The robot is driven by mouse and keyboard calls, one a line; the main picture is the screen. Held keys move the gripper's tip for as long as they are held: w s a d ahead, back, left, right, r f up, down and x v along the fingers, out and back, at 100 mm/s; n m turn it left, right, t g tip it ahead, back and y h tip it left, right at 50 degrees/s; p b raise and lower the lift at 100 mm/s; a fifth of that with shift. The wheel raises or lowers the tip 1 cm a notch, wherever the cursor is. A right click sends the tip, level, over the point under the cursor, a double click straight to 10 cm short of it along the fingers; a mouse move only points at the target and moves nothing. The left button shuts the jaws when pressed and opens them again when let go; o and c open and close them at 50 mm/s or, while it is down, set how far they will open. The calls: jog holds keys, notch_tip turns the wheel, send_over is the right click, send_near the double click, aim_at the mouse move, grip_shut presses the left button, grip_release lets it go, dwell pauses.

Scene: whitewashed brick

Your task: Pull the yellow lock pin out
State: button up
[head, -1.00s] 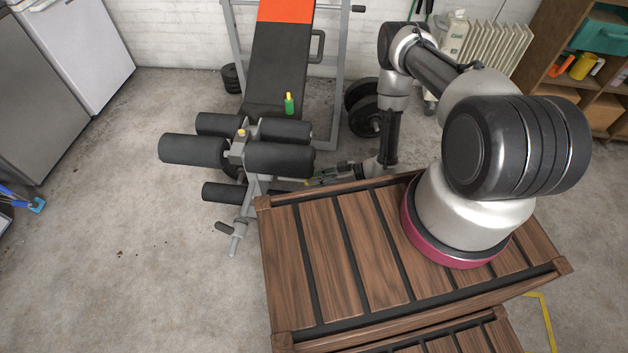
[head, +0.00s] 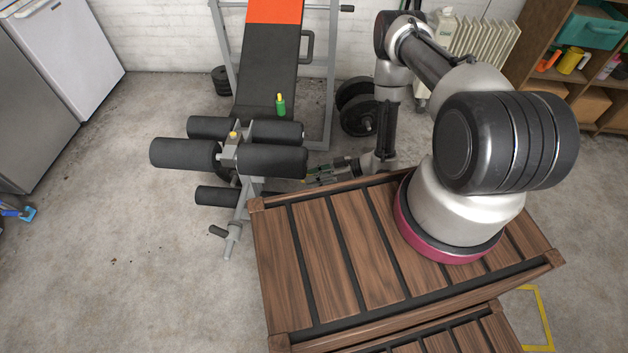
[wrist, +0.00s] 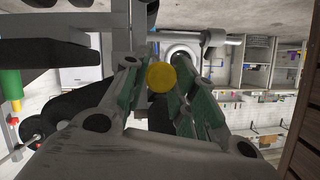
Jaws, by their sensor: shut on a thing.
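The yellow lock pin (wrist: 161,77) shows in the wrist view as a round yellow end between my fingertips. My gripper (wrist: 158,84) is shut on it, with a green-padded finger on each side. In the head view my gripper (head: 314,174) is low beside the leg rollers of the weight bench (head: 268,65), just past the wooden platform's far edge. The pin is hidden there, and how far it sits in its hole cannot be told. A separate yellow cap (head: 233,134) tops the bench's front post.
A green bottle with a yellow top (head: 280,105) stands on the bench seat. Black roller pads (head: 272,160) are close to my gripper. The slatted wooden platform (head: 325,250) lies in front, weight plates (head: 357,108) behind.

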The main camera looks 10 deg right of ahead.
jog(key=shift+r, duration=2.9)
